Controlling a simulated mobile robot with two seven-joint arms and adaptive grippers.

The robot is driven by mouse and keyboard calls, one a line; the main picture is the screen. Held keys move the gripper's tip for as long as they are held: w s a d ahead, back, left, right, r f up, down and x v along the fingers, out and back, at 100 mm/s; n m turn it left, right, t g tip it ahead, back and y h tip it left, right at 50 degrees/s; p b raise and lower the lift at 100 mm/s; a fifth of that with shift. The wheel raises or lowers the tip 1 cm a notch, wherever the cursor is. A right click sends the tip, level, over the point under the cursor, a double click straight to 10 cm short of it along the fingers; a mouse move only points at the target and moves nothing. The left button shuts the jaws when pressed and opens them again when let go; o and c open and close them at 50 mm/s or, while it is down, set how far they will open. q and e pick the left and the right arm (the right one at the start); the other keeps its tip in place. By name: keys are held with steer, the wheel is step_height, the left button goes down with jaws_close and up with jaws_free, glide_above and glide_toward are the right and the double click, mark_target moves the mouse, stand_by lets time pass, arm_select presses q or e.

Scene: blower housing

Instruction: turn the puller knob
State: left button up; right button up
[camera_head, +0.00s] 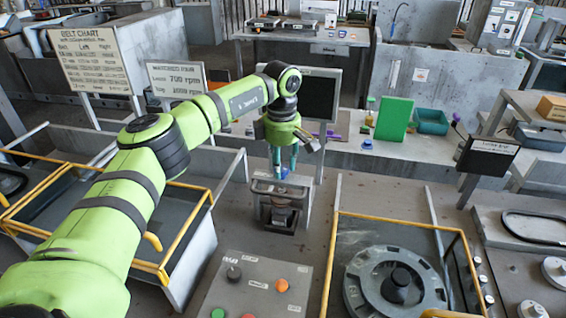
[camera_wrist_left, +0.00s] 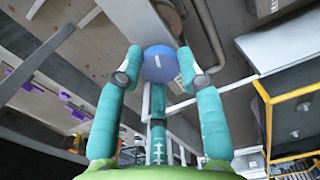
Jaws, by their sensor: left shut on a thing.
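The puller knob (camera_wrist_left: 158,64) is a round blue cap with a short pale line on its face. My left gripper (camera_head: 284,168) points down in the head view and is shut on the knob. The knob shows there only as a small bit of blue, mostly hidden by the fingers. Below it stands the grey puller stand (camera_head: 281,209), a small metal frame on the floor. My right gripper is not in view.
A control panel (camera_head: 258,285) with coloured buttons is at the front centre. A yellow-railed bay with the round blower housing (camera_head: 360,283) is at front right; another railed bay (camera_head: 205,212) is left. Behind stands a dark monitor (camera_head: 318,98) and a bench with a green board (camera_head: 394,118).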

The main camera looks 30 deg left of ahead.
arm_select(q)
steer(key=shift+s+a, duration=0.1)
steer(key=shift+a, duration=0.2)
steer(key=o, duration=1.1)
steer(key=shift+o, duration=0.2)
steer(key=shift+a, duration=0.15)
steer(key=shift+d+r, duration=0.2)
steer(key=shift+r, duration=0.15)
step_height(320, 180, up, 11)
steer(key=shift+a+r, duration=0.15)
steer(key=shift+a, duration=0.1)
